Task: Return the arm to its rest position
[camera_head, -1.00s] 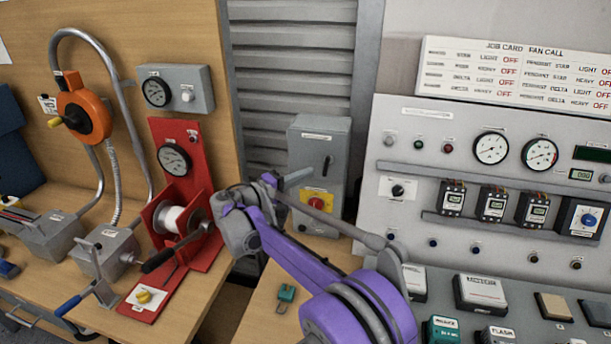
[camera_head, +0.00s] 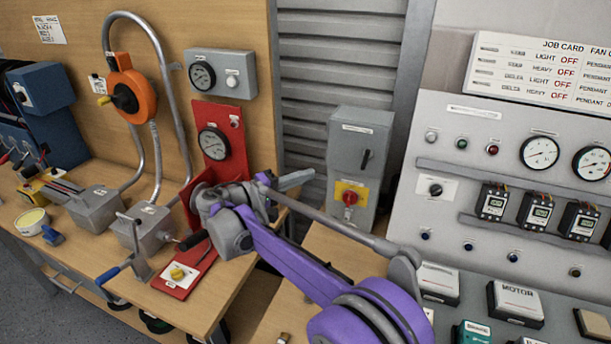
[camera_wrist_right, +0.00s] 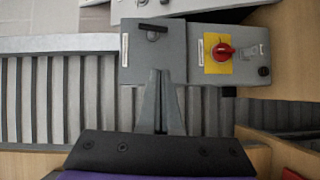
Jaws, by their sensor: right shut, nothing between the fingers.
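My right arm, purple and grey, reaches in from the bottom of the head view. Its gripper (camera_head: 298,180) is held up in front of the gap between the two benches, left of the grey switch box (camera_head: 359,160). In the right wrist view the right gripper (camera_wrist_right: 160,76) is shut and empty, its fingers pointing at the same grey box (camera_wrist_right: 152,55), with a red knob on a yellow plate (camera_wrist_right: 222,52) to the right. Whether the fingers touch the box cannot be told from the wrist view alone. My left gripper is not in view.
The red winder stand (camera_head: 222,132) is behind my wrist, which hides its spool. The meter panel (camera_head: 460,112) stands right. Some wooden top (camera_head: 330,245) is bare beside my arm.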

